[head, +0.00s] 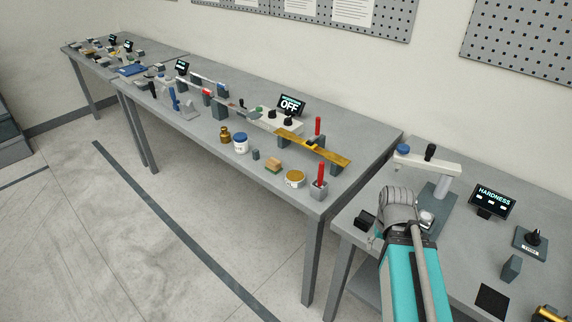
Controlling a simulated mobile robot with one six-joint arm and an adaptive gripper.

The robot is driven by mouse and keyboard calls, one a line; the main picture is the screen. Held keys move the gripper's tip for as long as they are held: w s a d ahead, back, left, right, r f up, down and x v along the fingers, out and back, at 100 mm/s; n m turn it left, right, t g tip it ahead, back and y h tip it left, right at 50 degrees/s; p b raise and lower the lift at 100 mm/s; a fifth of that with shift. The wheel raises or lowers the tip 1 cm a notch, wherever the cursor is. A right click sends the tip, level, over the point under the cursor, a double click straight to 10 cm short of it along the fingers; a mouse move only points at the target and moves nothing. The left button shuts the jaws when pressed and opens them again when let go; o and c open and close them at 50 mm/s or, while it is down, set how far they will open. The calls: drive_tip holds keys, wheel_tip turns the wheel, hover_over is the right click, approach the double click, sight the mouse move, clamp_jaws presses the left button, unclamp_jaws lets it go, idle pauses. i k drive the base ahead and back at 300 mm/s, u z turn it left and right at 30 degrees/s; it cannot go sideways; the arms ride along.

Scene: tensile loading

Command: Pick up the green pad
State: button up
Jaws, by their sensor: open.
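I cannot make out a green pad anywhere in the head view; it may be hidden or too small to tell. My teal and grey arm reaches up from the lower right over the near bench (345,225). Its grey wrist is in front of the hardness tester (440,165).
A HARDNESS display (492,200), a black pad (492,301) and a dark upright block (512,268) stand to the right. The long bench (300,208) holds bottles, a brass bar (330,153) and an OFF display (290,105).

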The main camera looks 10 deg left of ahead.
sight(273, 166)
drive_tip(key=z, duration=0.05)
drive_tip(key=k, duration=0.6)
drive_tip(key=u, duration=0.35)
drive_tip(key=i, duration=1)
drive_tip(key=u, duration=0.5)
